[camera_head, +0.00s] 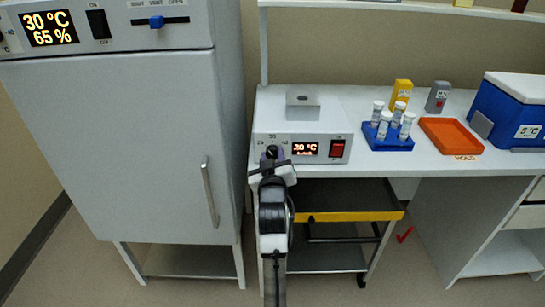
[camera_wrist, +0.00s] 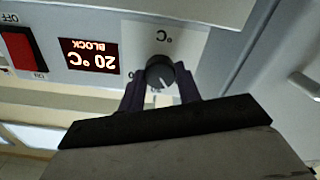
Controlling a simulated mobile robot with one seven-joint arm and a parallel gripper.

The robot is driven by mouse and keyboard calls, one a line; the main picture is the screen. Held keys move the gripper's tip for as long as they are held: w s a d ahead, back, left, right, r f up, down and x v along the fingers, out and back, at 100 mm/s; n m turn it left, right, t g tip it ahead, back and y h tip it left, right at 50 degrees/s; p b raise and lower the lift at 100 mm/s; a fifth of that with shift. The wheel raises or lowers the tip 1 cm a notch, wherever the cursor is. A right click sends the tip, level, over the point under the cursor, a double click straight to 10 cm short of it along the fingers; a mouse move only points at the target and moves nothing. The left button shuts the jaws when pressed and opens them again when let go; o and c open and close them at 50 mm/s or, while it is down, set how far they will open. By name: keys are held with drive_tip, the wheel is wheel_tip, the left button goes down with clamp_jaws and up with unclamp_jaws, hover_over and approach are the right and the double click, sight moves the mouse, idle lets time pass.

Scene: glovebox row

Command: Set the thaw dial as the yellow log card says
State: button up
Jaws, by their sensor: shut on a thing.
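The thaw block (camera_head: 325,112) is a pale box on the bench, with a thaw dial on its front; the dark round dial (camera_wrist: 160,70) shows in the wrist view. The block's display (camera_wrist: 91,56) reads 20 °C BLOCK, upside down in the wrist view. My gripper (camera_wrist: 160,84) is shut on the dial, one finger on each side. In the head view my gripper (camera_head: 272,155) covers most of the dial. A yellow upright piece (camera_head: 401,91) stands behind the tubes; its writing is too small to read, and I cannot tell if it is the log card.
A blue tube rack (camera_head: 387,142), an orange tray (camera_head: 451,136), a grey upright piece (camera_head: 438,97) and a blue cooler (camera_head: 511,105) stand right of the block. A tall grey cabinet (camera_head: 120,140) stands close on the left. A yellow-edged cart (camera_head: 347,216) is under the bench.

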drive_tip(key=m, duration=0.4)
drive_tip(key=shift+m, duration=0.3)
drive_tip(key=m, duration=0.5)
drive_tip(key=shift+p, duration=0.3)
drive_tip(key=m, duration=0.5)
drive_tip(key=shift+m+b, duration=0.3)
drive_tip(key=shift+m, duration=1.9)
drive_tip(key=o, duration=1)
drive_tip(key=shift+c, duration=0.2)
